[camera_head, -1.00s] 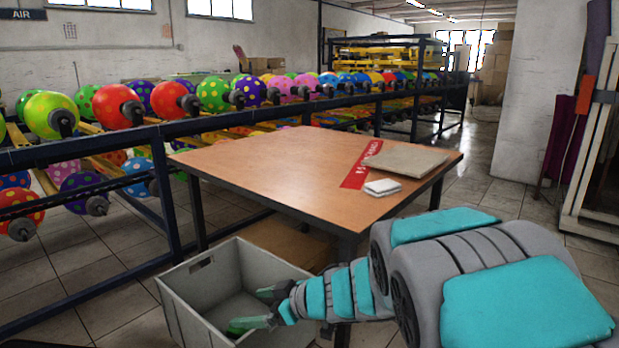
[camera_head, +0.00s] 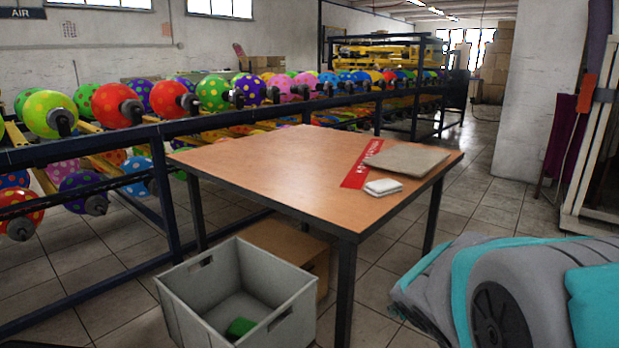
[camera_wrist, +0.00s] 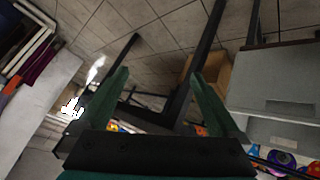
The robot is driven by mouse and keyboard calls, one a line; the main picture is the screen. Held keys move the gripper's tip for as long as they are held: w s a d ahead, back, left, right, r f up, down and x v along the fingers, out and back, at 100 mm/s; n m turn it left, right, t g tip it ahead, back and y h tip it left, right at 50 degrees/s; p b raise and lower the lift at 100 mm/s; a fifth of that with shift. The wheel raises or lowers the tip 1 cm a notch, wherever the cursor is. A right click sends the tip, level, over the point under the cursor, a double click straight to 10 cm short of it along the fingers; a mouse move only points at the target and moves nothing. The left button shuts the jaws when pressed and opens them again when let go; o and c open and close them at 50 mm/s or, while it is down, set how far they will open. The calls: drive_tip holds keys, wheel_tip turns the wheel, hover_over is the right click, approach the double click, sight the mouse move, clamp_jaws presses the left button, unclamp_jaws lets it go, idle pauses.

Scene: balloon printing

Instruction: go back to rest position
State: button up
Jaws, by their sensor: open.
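My gripper (camera_wrist: 160,98) shows in the wrist view with its two green fingers spread wide and nothing between them. It is outside the head view, where only part of my arm shows at the lower right. A grey crate (camera_head: 202,290) stands on the floor in front of the table, with a small green object (camera_head: 240,327) lying inside it. The crate also shows at the right of the wrist view (camera_wrist: 272,78), apart from my gripper.
A wooden table (camera_head: 260,175) carries a red strip (camera_head: 354,178), a flat grey-beige slab (camera_head: 405,159) and a white pad (camera_head: 383,187). A cardboard box (camera_head: 285,243) sits under it. A rack of balloons (camera_head: 120,150) stands behind. Tiled floor is free right of the table.

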drive_tip(key=s+d+f+m+g, duration=0.1)
drive_tip(key=s+f+g, duration=0.15)
drive_tip(key=s, duration=0.55)
drive_tip(key=s+f+m+g, duration=0.1)
drive_tip(key=s+f+g, duration=0.15)
drive_tip(key=s, duration=0.65)
drive_tip(key=s+a+g+y, duration=0.2)
drive_tip(key=s+a+g, duration=0.3)
drive_tip(key=s, duration=0.8)
drive_tip(key=shift+s+a+f+y, duration=0.2)
drive_tip(key=shift+a+f+y, duration=0.2)
drive_tip(key=shift+a, duration=0.5)
drive_tip(key=shift+c, duration=0.3)
